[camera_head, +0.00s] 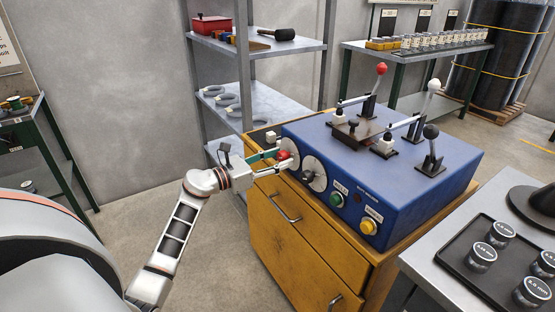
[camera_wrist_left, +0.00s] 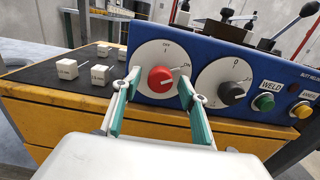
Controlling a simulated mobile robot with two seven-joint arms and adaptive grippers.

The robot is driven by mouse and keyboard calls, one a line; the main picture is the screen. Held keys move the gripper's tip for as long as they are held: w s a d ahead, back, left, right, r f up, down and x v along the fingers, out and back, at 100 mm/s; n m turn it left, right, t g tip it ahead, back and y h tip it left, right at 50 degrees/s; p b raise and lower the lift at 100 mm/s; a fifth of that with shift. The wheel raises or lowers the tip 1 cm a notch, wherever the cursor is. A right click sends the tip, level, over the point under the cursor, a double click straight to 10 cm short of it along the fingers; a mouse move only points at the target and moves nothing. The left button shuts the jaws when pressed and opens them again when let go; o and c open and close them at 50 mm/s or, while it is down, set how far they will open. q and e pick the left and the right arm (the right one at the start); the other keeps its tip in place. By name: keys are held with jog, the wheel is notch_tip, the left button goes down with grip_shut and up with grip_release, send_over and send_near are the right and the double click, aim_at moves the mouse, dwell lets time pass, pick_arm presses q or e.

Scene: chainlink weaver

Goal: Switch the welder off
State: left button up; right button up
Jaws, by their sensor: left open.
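The welder is a blue box (camera_head: 400,150) on a wooden cabinet. Its front has a red knob (camera_head: 284,155) on a white dial, also in the left wrist view (camera_wrist_left: 161,78). That dial reads OFF at the top and ON at the upper right; a thin mark runs from the knob's side toward ON. My left gripper (camera_head: 278,160) is at the red knob. In the wrist view its fingers (camera_wrist_left: 160,88) are open, one on each side of the knob, with visible gaps; whether the tips reach its depth I cannot tell. My right gripper is not in view.
Right of the red knob are a dark knob (camera_wrist_left: 232,93), a green WELD button (camera_head: 337,200) and a yellow button (camera_head: 369,227). Several levers stand on the welder. Small white blocks (camera_wrist_left: 67,69) sit on the cabinet's dark top. A tray of weights (camera_head: 480,259) is at the right.

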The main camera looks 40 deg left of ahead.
pick_arm(q)
jog(key=c, duration=1.1)
